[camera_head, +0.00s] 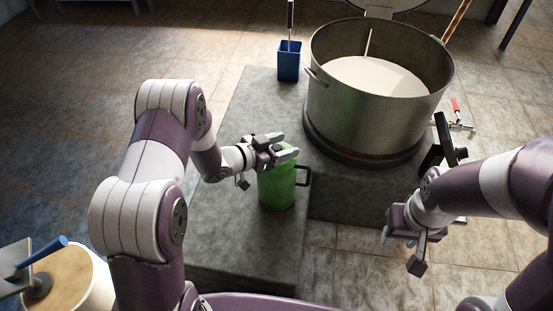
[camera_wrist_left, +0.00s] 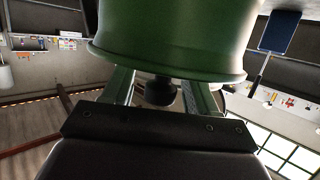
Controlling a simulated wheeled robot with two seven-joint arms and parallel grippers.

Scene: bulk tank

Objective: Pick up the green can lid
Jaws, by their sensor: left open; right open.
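A green can (camera_head: 275,188) with a dark side handle stands upright on the stone block. Its green lid (camera_wrist_left: 170,65) is on top of it and shows close up in the left wrist view, where the picture is upside down. A black knob (camera_wrist_left: 160,91) sits in the middle of the lid. My left gripper (camera_head: 283,146) is open at the top of the can, covering much of the lid in the head view. Its two fingers lie on either side of the knob in the wrist view, with gaps visible. My right gripper (camera_head: 402,251) is open and empty, away at the right.
A large steel pot (camera_head: 378,105) with pale liquid stands behind and right of the can. A blue holder (camera_head: 289,61) is at the back of the block (camera_head: 235,225). A tap (camera_head: 460,127) sticks out at right. A white bucket (camera_head: 90,280) is front left.

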